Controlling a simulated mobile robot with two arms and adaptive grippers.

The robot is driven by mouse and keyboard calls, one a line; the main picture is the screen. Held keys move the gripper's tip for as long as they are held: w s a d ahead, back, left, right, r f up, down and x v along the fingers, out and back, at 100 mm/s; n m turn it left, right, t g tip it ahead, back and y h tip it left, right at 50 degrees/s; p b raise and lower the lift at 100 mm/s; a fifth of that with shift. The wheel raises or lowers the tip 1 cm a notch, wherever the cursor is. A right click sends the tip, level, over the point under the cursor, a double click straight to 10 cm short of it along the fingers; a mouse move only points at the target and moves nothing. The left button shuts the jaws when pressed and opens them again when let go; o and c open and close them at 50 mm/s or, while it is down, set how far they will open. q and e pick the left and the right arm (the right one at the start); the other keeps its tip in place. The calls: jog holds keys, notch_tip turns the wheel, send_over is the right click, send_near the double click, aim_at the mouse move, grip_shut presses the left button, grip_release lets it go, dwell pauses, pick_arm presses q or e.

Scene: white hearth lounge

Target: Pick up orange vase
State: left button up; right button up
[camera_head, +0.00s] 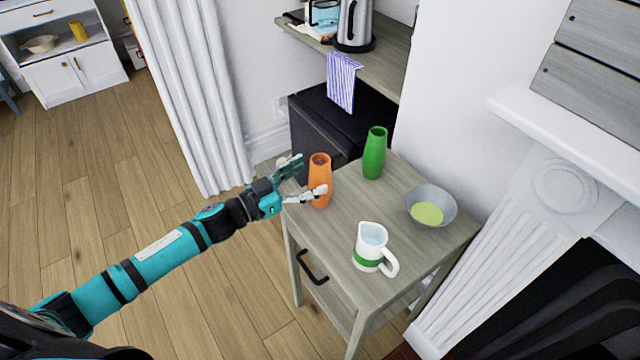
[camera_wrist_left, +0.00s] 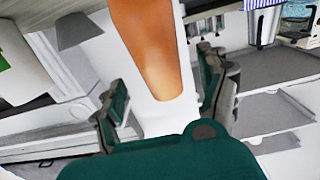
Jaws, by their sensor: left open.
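The orange vase (camera_head: 320,178) stands upright near the left corner of the small grey wooden table (camera_head: 340,235). My left gripper (camera_head: 308,178) is open at the vase, with one finger on the far side and one on the near side in the head view. In the left wrist view, the vase (camera_wrist_left: 152,50) comes in from the top, between the two spread fingers of the gripper (camera_wrist_left: 160,105). Gaps show on both sides of it, so the fingers look apart from it. My right gripper is not in view.
A grey bowl (camera_head: 431,205) with something yellow-green inside and a white pitcher (camera_head: 370,247) with a green band share the table. A shelf with a kettle (camera_head: 354,25) is behind. Open floor lies left.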

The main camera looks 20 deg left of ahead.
pick_arm(q)
jog(key=x, duration=0.4)
jog(key=shift+f, duration=0.1)
jog(key=shift+s, duration=0.1)
jog(key=c, duration=1.5)
grip_shut()
jog(key=shift+r, duration=0.2)
